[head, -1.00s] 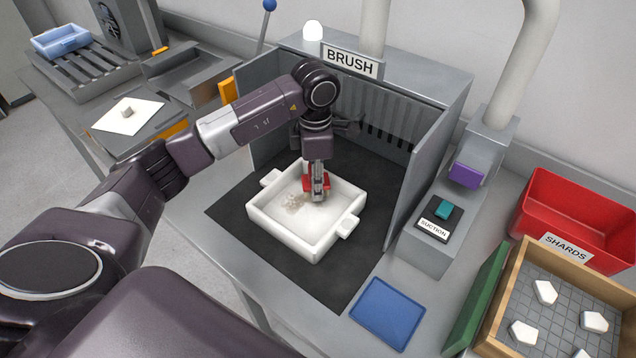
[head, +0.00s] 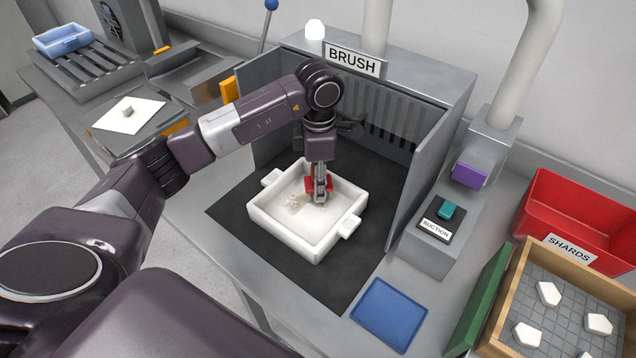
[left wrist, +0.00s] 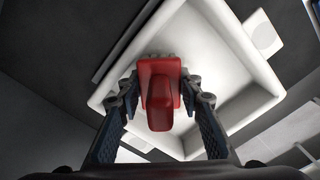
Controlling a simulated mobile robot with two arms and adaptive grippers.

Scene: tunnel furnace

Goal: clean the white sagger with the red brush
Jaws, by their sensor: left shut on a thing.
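The white sagger (head: 275,222) sits on the black mat inside the brush booth, with a lug on each of two sides. My left gripper (head: 320,196) points down into the sagger and is shut on the red brush (head: 312,184). The brush also shows in the left wrist view (left wrist: 160,95), between the fingers (left wrist: 160,120) and over the sagger (left wrist: 240,105). The bristles are hidden, so I cannot tell if they touch the floor. My right gripper is not in view.
The booth's grey side wall (head: 425,180) stands close on the right, with vents behind. A teal suction switch (head: 446,211) and purple block (head: 469,175) are right of it. A blue tray (head: 390,314), red shards bin (head: 575,215) and wooden box (head: 497,318) stand in front and right.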

